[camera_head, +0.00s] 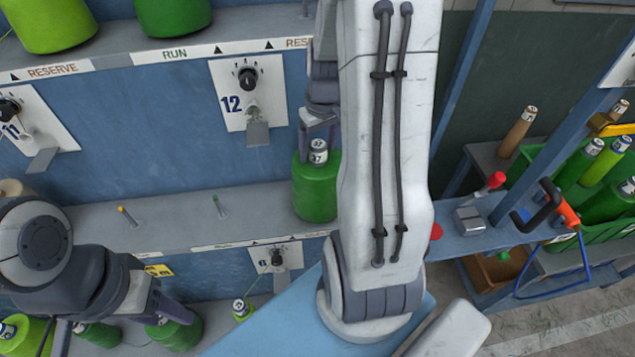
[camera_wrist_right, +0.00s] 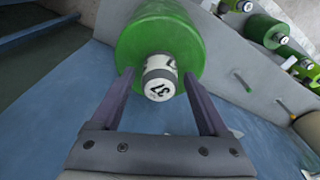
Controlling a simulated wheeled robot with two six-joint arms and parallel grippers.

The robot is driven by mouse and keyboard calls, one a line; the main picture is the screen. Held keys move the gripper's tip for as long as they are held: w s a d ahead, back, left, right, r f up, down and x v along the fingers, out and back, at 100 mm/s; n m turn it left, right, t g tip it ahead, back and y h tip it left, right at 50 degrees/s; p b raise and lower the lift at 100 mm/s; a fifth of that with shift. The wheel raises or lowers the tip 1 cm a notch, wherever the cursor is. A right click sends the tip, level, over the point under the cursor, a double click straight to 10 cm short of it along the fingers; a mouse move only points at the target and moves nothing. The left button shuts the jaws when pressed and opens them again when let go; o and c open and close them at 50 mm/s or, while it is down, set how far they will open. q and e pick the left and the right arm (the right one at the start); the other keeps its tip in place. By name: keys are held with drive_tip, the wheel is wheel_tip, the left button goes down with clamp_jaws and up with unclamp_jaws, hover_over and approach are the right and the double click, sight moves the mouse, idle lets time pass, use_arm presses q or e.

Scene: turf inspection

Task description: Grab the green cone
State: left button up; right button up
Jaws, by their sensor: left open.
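A large green cone (camera_head: 315,190) with a white tip marked 37 stands upright on the grey shelf ledge, partly hidden by my right arm. My right gripper (camera_head: 319,128) is above it. In the right wrist view the green cone (camera_wrist_right: 172,35) lies ahead, and the fingers of my right gripper (camera_wrist_right: 160,98) are open on either side of its white tip, with gaps visible. My left gripper (camera_head: 118,324) is open at the lower left, pointing down. Other green cones (camera_head: 172,332) are below and beside it; I cannot tell whether it touches any.
Two more green cones (camera_head: 172,15) stand on the upper shelf marked RUN and RESERVE. Small pegs (camera_head: 218,206) stick up from the lower ledge. At right are a blue bench with tools (camera_head: 480,220) and a green crate (camera_head: 625,232) of cones.

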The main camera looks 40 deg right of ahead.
clamp_jaws()
drive_tip(key=shift+w+d+r, duration=0.1)
drive_tip(key=shift+r, duration=0.05)
drive_tip(key=shift+r, duration=0.1)
